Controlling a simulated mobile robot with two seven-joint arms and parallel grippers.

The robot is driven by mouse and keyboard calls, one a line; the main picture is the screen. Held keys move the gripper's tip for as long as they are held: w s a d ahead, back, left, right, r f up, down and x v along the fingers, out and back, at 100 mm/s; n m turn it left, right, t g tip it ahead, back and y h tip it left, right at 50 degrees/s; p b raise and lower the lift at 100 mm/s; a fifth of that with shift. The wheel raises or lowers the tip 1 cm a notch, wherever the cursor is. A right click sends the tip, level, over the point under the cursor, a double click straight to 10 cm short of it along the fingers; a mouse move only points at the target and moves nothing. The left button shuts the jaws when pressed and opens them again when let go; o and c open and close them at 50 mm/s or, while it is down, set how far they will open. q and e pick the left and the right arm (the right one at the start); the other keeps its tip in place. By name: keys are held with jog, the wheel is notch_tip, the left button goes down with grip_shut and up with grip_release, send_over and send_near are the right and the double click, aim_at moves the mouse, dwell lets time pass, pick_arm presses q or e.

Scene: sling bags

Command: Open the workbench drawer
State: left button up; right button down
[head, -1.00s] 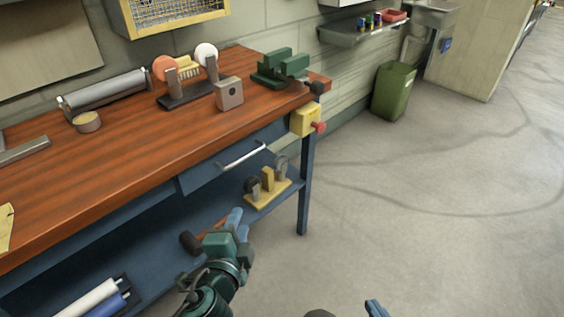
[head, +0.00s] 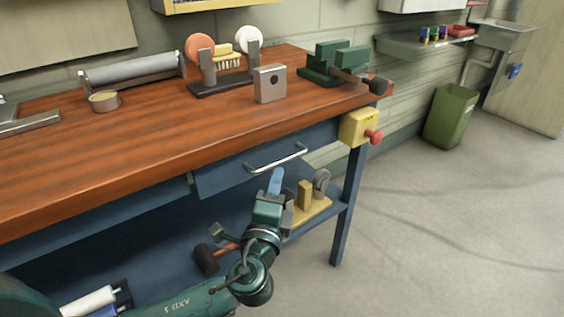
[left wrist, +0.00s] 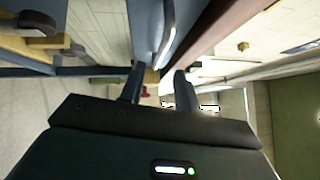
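The blue workbench drawer (head: 222,178) is under the wooden top and looks closed. Its silver bar handle (head: 280,158) runs along its front. My left gripper (head: 277,180) is just below and in front of the handle, fingers pointing up toward it. In the left wrist view the two fingers (left wrist: 159,76) stand apart with nothing held between them. The handle (left wrist: 166,35) shows there beyond the fingertips, along the blue drawer front (left wrist: 146,25); no contact is visible. My right gripper is out of view.
A yellow box with a red button (head: 359,128) is at the bench's right corner. The lower shelf holds a yellow-based stand (head: 310,208) and a dark-headed mallet (head: 206,259) near my left arm. A green bin (head: 452,115) stands right; the floor there is clear.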

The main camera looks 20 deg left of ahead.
aim_at(282, 160)
pick_arm(q)
jog(key=w, duration=0.4)
jog(key=w+r, duration=0.1)
jog(key=w, duration=0.2)
jog(key=shift+w+a, duration=0.1)
jog(key=shift+a, duration=0.3)
jog(key=shift+c, duration=0.5)
grip_shut()
